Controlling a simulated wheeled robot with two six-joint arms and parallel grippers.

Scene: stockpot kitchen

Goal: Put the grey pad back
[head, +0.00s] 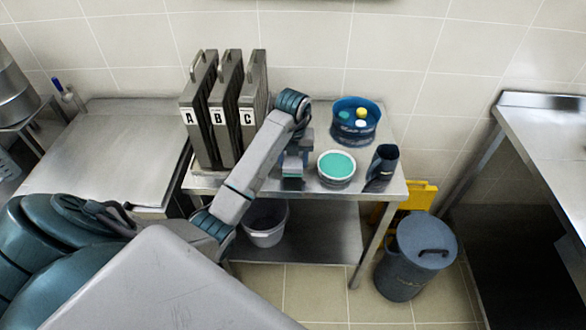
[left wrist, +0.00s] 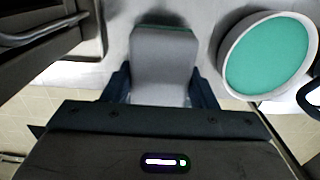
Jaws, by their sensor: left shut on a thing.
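The grey pad (left wrist: 163,62) sits between the two fingers of my left gripper (left wrist: 162,85) in the left wrist view, with a thin green edge at its far end. The fingers are shut on its sides. In the head view my left gripper (head: 294,168) points down over the front of the steel table (head: 320,193), left of a white round tub with a green top (head: 336,167). The pad can hardly be told apart from the gripper there. I cannot tell whether the pad touches the table. My right gripper is not in view.
Grey upright cases labelled A (head: 198,110), B (head: 224,110) and C (head: 252,90) stand left of the arm. A blue tub (head: 346,130) holding yellow and white balls is behind, and a dark cup (head: 383,162) stands right. A lidded bin (head: 412,265) is on the floor.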

